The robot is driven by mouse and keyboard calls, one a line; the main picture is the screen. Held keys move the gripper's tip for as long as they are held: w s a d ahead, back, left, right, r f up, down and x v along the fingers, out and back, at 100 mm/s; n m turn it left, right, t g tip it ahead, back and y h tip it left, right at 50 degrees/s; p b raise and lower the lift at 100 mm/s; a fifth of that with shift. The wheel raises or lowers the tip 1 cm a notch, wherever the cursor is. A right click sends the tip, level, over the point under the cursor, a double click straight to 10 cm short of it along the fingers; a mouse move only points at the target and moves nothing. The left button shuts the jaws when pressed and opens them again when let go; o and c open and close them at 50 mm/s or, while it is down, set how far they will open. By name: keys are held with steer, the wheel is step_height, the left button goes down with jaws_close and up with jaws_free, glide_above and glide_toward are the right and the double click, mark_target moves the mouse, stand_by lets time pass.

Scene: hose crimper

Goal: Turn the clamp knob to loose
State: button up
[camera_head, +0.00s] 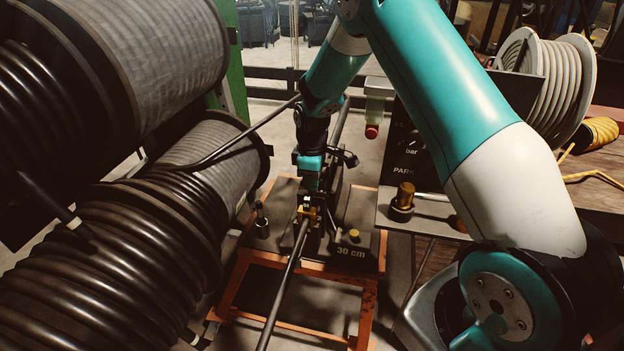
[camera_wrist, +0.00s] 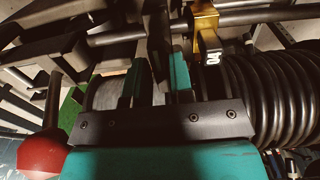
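A yellow clamp-like part (camera_head: 314,214) sits at the black hose (camera_head: 286,275) on the dark machine bed. In the wrist view a gold part (camera_wrist: 204,22) with a white mark stands near the top, right of my fingers. A small yellow knob (camera_head: 353,235) stands on the bed above the "30 cm" mark. Which of these is the clamp knob, and its setting, I cannot tell. My gripper (camera_head: 308,196) points down just above the yellow part. In the wrist view my gripper (camera_wrist: 160,68) has its fingers apart, with no clearly held object between them.
Large black hose reels (camera_head: 130,250) crowd the left. A brass knob (camera_head: 403,196) stands on the right bench beside a "PARK" panel. A red ball knob (camera_wrist: 42,154) on a rod is close at lower left in the wrist view. A dark upright (camera_head: 261,218) stands left on the bed.

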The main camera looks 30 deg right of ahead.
steer(key=shift+o, duration=1.4)
step_height(320, 180, up, 12)
steer(key=b, duration=0.1)
steer(key=shift+b, duration=0.3)
